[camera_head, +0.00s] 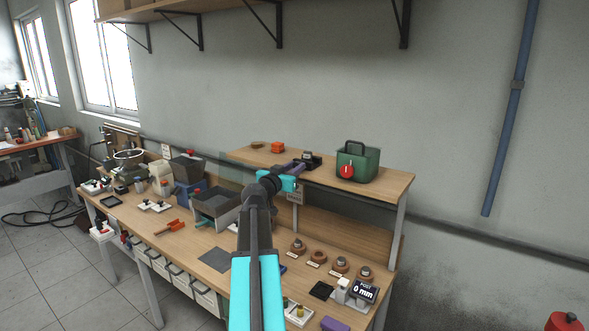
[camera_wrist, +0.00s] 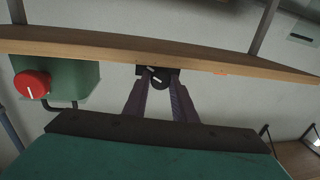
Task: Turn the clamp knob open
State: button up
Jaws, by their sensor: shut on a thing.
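The clamp is a small black device (camera_head: 314,158) on the raised shelf of the workbench. In the wrist view, its round black knob (camera_wrist: 157,80) with a white mark line shows at the shelf's front edge. The white line lies slightly tilted. The fingertips hide the knob's sides.
A green box (camera_head: 357,163) with a red knob (camera_head: 346,171) stands on the shelf to the right. A small orange object (camera_head: 277,148) lies to the left. The shelf's wooden edge (camera_wrist: 90,45) runs close by the fingers. Bins and parts crowd the lower bench.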

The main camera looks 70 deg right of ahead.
jog(key=shift+n+b, duration=0.45)
jog(key=shift+n, duration=0.25)
jog(key=shift+n+b, duration=0.35)
jog(key=shift+n, duration=0.45)
jog(key=o, duration=1)
jog(key=shift+o, duration=0.2)
jog(key=shift+a, duration=0.15)
jog(key=w+a+b, duration=0.1)
jog(key=a+b, duration=0.4)
jog(key=a, duration=0.8)
jog(key=shift+w+a+r, duration=0.2)
jog(key=shift+w+r, duration=0.1)
jog(key=shift+w, duration=0.1)
